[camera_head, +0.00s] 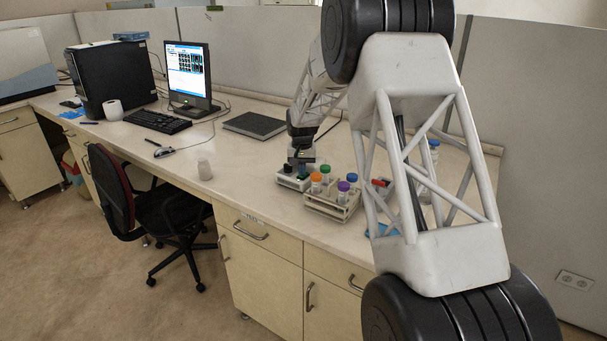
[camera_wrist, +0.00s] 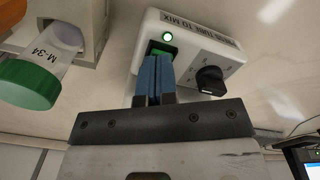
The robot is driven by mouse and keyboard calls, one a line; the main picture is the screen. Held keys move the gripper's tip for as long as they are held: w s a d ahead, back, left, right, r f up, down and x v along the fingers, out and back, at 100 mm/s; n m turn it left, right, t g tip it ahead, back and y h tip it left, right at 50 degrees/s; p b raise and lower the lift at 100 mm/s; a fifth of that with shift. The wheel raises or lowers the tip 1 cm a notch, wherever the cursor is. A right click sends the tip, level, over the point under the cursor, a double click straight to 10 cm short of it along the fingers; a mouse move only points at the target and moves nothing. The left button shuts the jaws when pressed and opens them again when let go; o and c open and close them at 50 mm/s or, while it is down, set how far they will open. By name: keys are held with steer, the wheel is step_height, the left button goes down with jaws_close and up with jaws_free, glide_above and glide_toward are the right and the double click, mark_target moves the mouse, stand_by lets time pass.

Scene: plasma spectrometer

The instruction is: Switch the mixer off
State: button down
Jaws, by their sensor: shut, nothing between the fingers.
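The mixer is a white box (camera_wrist: 208,42) in the wrist view, with a lit green lamp (camera_wrist: 167,37), a green switch (camera_wrist: 160,48) and a black knob (camera_wrist: 211,80). Its lettering includes "TUBE TO MIX". My gripper (camera_wrist: 155,60) is shut and empty, its blue fingertips together right at the switch and covering part of it. I cannot tell whether they touch it. In the head view the mixer (camera_head: 291,182) is on the bench beside the tube rack, with my gripper (camera_head: 300,166) over it.
A rack (camera_head: 335,211) of colour-capped tubes stands just right of the mixer. A green-capped tube (camera_wrist: 28,85) marked M-34 is close to my gripper in the wrist view.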

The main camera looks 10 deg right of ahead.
steer(key=shift+f, duration=0.15)
steer(key=shift+r, duration=3.55)
